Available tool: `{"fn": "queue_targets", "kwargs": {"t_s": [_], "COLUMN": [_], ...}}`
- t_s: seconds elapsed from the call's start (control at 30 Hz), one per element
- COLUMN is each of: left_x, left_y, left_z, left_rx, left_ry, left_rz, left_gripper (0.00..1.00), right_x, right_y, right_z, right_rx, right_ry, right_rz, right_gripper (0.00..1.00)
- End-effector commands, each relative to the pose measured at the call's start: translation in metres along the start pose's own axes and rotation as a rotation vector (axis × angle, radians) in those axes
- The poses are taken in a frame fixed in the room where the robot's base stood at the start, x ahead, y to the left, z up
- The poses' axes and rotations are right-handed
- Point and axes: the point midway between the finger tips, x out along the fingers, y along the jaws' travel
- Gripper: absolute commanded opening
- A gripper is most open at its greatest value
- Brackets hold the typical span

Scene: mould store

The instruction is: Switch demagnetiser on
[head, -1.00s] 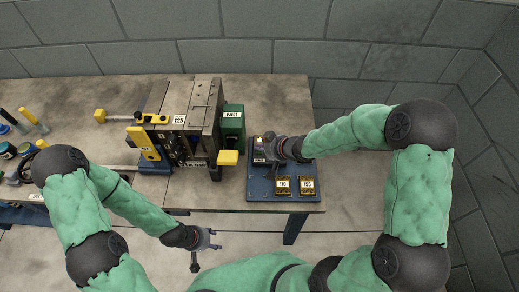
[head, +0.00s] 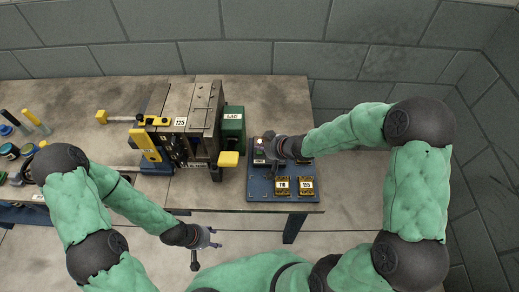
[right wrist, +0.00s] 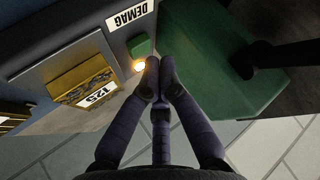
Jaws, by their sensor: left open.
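The DEMAG label (right wrist: 130,13) shows in the right wrist view on a blue-grey panel, with a green button (right wrist: 139,44) below it and a small glowing warm-coloured lamp (right wrist: 139,66) beside the button. My right gripper (right wrist: 160,76) is shut, its two fingertips together and empty, close to the lamp; I cannot tell whether they touch the panel. In the head view my right gripper (head: 267,150) is over the upper part of the blue unit (head: 259,187) and hides some of it. My left gripper (head: 211,238) is open and empty in front of the table edge.
A yellow numbered block (right wrist: 84,82) sits on the panel, near the lamp. A green box (head: 232,128) and a large steel mould (head: 198,108) stand left of the blue unit. Tools lie at the far left. The table behind the unit is clear.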

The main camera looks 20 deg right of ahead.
Motion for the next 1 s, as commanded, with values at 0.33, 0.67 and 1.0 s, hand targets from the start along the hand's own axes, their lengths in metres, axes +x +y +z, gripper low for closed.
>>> {"fn": "queue_targets", "kwargs": {"t_s": [0.33, 0.67, 1.0], "left_x": [-0.032, -0.057, -0.057], "left_y": [0.011, 0.021, 0.020], "left_z": [0.001, 0.002, 0.002], "left_rx": [0.000, 0.000, 0.000], "left_ry": [0.000, 0.000, 0.000], "left_rz": [0.000, 0.000, 0.000], "left_gripper": [0.51, 0.51, 0.51], "right_x": [-0.022, -0.039, -0.038], "right_y": [-0.008, -0.015, -0.015], "right_z": [-0.021, -0.037, -0.036], "right_rx": [0.000, 0.001, 0.000], "right_ry": [0.001, 0.001, 0.000], "right_rz": [0.000, 0.000, 0.000], "right_gripper": [0.00, 0.00, 0.00]}}
